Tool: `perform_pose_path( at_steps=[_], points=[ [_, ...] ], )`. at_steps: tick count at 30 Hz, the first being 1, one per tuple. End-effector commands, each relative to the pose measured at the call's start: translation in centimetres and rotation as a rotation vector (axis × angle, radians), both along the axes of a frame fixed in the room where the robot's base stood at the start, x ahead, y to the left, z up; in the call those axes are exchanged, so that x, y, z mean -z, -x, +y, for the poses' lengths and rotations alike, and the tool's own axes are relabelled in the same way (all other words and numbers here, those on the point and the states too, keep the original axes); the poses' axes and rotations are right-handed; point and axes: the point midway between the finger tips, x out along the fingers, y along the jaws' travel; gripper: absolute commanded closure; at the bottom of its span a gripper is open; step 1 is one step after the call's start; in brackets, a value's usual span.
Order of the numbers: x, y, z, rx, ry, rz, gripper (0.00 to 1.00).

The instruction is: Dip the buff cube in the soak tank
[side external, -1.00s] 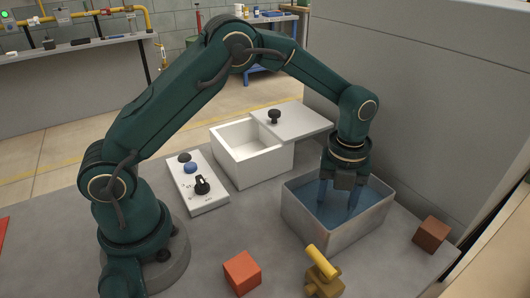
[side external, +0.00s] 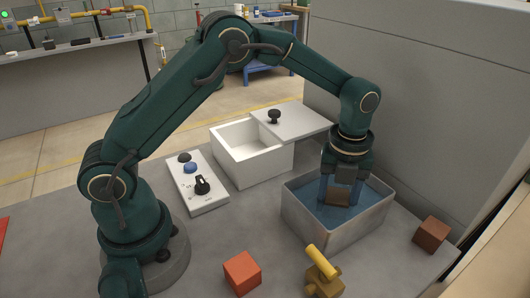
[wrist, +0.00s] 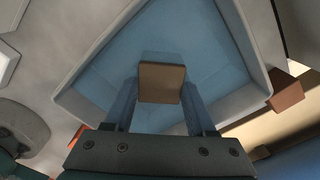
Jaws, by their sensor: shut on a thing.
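The soak tank (side external: 335,243) is a grey open box of blue water on the bench, right of centre in the side view. My gripper (side external: 339,196) points down into the tank. It is shut on the buff cube (side external: 339,197), which looks brownish, between its blue fingers. In the side view the cube is inside the tank's rim, at about the water surface; I cannot tell how much of it is under. In the wrist view the cube (wrist: 161,82) sits between the fingertips with blue water (wrist: 190,35) around it.
A white box (side external: 250,160) with its lid (side external: 300,120) slid aside stands behind the tank. A control panel (side external: 197,184) lies left. An orange-red cube (side external: 242,273) and a brass valve with a yellow handle (side external: 322,272) are in front. A brown cube (side external: 431,234) lies right.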

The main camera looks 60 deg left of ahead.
Motion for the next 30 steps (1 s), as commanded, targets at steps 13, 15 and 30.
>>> perform_pose_path(
  at_steps=[13, 15, 30],
  points=[
    [-3.5, -0.1, 0.0, 0.0, 0.001, -0.004, 1.0],
    [-4.0, -0.1, 0.0, 0.0, 0.001, -0.004, 1.0],
    [-7.9, -0.1, 0.0, 0.0, 0.001, -0.004, 1.0]
  ],
)
